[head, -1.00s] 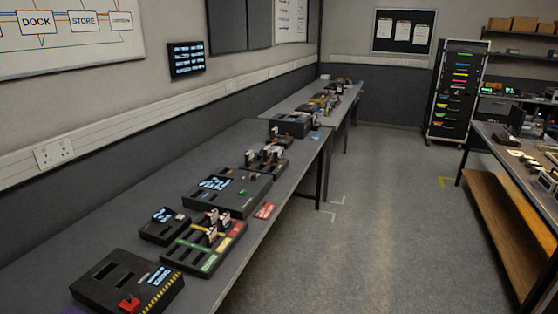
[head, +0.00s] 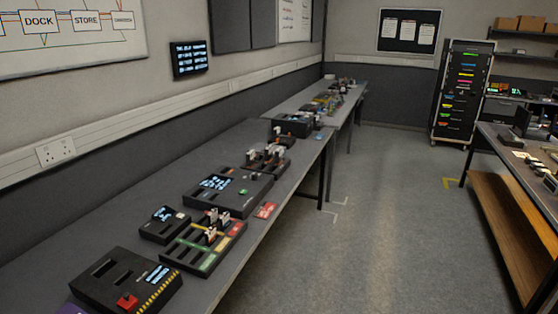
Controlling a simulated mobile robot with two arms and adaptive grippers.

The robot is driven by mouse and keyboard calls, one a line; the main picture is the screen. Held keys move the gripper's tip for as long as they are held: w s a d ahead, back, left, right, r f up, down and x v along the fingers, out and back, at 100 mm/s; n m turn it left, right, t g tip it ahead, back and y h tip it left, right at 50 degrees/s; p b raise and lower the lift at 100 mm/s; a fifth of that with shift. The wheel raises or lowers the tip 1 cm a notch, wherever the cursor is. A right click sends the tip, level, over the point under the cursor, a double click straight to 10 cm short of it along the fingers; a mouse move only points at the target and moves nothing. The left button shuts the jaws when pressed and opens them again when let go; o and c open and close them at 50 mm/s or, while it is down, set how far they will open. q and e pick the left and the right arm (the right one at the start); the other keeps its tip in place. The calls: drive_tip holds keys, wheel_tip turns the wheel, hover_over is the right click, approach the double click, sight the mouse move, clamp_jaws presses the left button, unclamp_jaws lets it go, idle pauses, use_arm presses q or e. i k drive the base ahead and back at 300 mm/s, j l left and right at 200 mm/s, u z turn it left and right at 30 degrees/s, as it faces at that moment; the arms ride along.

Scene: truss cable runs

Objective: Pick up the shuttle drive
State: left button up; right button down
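I cannot tell which item is the shuttle drive; labels are too small to read. Small upright white-and-dark pieces (head: 212,229) stand in a black tray (head: 205,247) with green, yellow and red strips on the left bench. More such upright pieces (head: 268,154) stand in a unit farther back. A black slotted box (head: 108,277) with a red part (head: 127,302) and a yellow-striped edge is at the near end. Neither gripper is in view.
The long grey left bench (head: 95,217) also carries a small display box (head: 164,225), a larger display unit (head: 228,190) and a red card (head: 265,210). Clear floor (head: 385,235) lies between it and the right bench (head: 515,165). A black rack (head: 461,95) stands at the back.

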sight(278, 152)
drive_tip(key=i+l+u, duration=0.1)
drive_tip(key=i+l, duration=0.2)
drive_tip(key=i, duration=0.15)
drive_tip(key=i+l, duration=0.35)
drive_tip(key=i+u, duration=0.05)
drive_tip(key=i, duration=0.05)
